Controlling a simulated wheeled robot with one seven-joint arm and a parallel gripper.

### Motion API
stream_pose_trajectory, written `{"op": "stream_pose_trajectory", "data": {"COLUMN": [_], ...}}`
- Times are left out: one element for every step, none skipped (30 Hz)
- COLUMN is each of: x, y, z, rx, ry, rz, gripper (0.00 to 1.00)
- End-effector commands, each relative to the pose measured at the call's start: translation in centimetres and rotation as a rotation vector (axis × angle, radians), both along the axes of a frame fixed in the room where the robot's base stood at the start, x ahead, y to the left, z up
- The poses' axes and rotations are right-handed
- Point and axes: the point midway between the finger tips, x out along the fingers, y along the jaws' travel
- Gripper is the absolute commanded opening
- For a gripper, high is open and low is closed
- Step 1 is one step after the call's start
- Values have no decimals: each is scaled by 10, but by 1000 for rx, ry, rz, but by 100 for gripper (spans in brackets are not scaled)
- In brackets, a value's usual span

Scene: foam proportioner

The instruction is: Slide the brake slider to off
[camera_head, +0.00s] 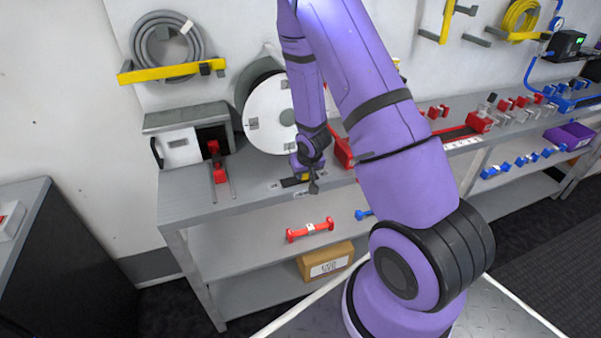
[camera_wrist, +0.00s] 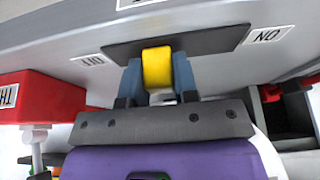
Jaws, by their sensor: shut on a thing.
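The brake slider is a yellow knob (camera_wrist: 157,68) on a dark plate (camera_wrist: 215,42), set in the grey bench edge. In the wrist view the knob sits left of the plate's middle. A white label (camera_wrist: 268,36) beside the plate's right end shows the letters O and N; the smaller left label (camera_wrist: 90,60) is hard to read. My gripper (camera_wrist: 156,78) is shut on the knob, one blue-grey finger on each side. In the head view my gripper (camera_head: 311,184) is at the bench front, partly hiding the knob and plate (camera_head: 289,182).
A red box (camera_wrist: 40,98) stands close to my gripper at left in the wrist view. In the head view a white hose reel (camera_head: 268,122) and a red-handled part (camera_head: 218,165) stand on the bench (camera_head: 190,200). A red fitting (camera_head: 310,230) lies on the shelf below.

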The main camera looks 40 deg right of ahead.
Motion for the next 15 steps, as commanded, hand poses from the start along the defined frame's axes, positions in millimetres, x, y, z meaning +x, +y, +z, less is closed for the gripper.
{"op": "stream_pose_trajectory", "data": {"x": [-2, -3, -3, -4, -5, -5, -5, -6, -6, -6, -6, -6, -6, -6, -6], "y": [-7, -9, -12, -14, -16, -18, -19, -19, -20, -20, -20, -21, -21, -21, -21], "z": [0, 0, 0, 0, 0, 0, 0, 0, 0, 0, 0, 0, 0, 0, 0], "rx": [0, 0, 1, 1, 1, 1, 1, 1, -1, -1, -1, -1, -1, -1, -2], "ry": [0, 0, 0, 0, 0, 0, 0, 0, 0, 0, 0, 0, 0, 0, 1], "rz": [-6, -5, -4, -4, -4, -3, -2, -2, -1, -1, -1, -2, -2, -2, -2], "gripper": [0, 0, 0, 0, 0, 0, 0, 0, 0, 0, 0, 0, 0, 0, 0]}}
